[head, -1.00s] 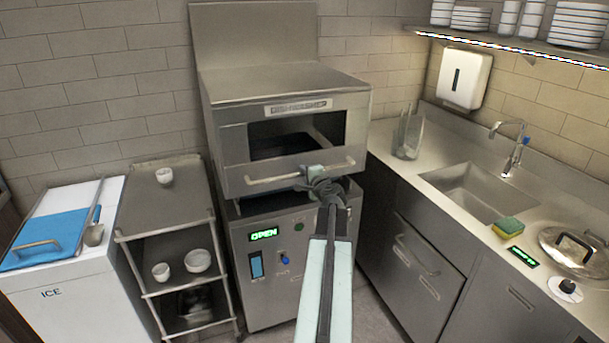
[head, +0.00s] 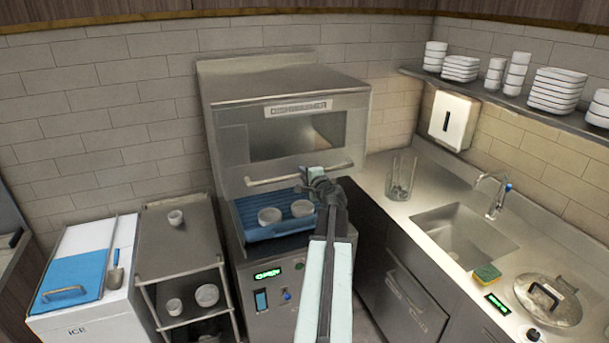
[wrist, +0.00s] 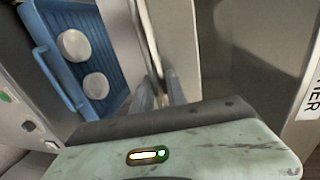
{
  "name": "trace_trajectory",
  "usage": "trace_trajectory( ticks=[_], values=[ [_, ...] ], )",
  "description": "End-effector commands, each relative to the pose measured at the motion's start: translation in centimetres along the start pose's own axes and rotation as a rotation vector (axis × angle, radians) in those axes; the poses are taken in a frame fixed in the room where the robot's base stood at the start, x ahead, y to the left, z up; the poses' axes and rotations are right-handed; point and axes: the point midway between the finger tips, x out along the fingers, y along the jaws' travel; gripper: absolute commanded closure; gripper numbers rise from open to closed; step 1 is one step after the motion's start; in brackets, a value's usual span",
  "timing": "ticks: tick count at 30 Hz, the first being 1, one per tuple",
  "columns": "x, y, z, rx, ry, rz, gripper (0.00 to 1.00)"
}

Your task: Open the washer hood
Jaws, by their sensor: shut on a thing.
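The washer hood (head: 235,155) is a steel box with a window and a long bar handle (head: 270,180) along its lower front edge. It is raised, with a gap below it. In the gap a blue rack (head: 255,234) holds two white bowls (head: 270,216). My gripper (head: 318,180) is shut on the right part of the handle. In the wrist view my fingers (wrist: 168,95) point at the handle, and the blue rack (wrist: 42,50) shows at the left. The washer's front panel (head: 268,275) shows a green OPEN display.
A steel cart (head: 175,240) with white bowls and a white ice bin (head: 115,240) stand at the left. The counter at the right has a sink (head: 465,235), a sponge (head: 487,272) and a lidded pot (head: 548,300). A shelf (head: 480,88) of dishes hangs above.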

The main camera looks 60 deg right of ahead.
Motion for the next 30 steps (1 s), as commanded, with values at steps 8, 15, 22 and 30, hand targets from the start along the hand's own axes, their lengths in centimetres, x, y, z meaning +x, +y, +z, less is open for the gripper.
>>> trace_trajectory(
  ticks=[8,15,22,30],
  values=[
    [0.0,0.1,0.0,0.000,-0.001,0.001,0.62],
    [0.0,0.1,0.0,0.000,0.000,0.001,0.62],
    [-1.3,0.0,0.0,0.000,0.000,0.001,0.62],
    [-6.6,0.0,0.1,0.001,0.001,0.000,0.62]
  ],
)
